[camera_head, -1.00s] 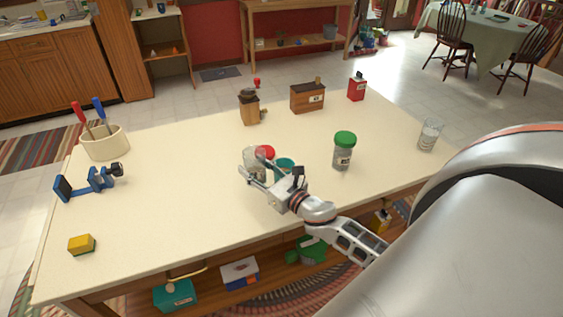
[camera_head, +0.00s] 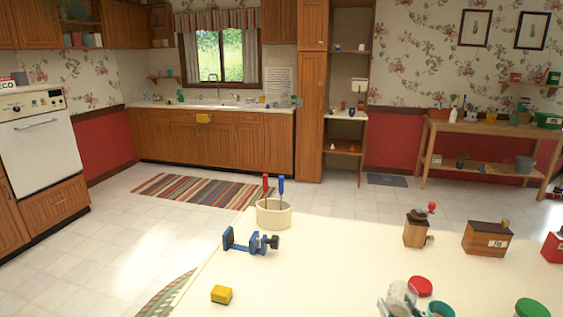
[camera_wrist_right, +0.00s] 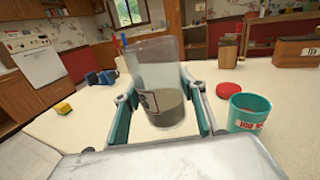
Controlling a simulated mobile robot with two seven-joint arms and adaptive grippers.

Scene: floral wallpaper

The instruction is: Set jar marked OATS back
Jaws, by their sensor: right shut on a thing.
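My right gripper (camera_wrist_right: 160,108) is shut on a clear glass jar (camera_wrist_right: 158,78), one finger on each side. The jar is open at the top, with a grey-brown fill in its lower part. A label shows at its left side, but I cannot read it. In the head view the jar (camera_head: 403,292) shows at the bottom edge, with part of the gripper (camera_head: 393,306) beside it. A red lid (camera_wrist_right: 229,89) lies on the table to the right of the jar. It also shows in the head view (camera_head: 420,285). My left gripper is out of view.
A teal cup (camera_wrist_right: 249,112) stands close on the right. A green-lidded jar (camera_head: 531,308) is cut off at the lower right. A wooden grinder (camera_head: 416,229), wooden box (camera_head: 487,238), utensil crock (camera_head: 273,213), blue clamp (camera_head: 250,242) and sponge (camera_head: 221,294) stand on the table (camera_head: 320,275).

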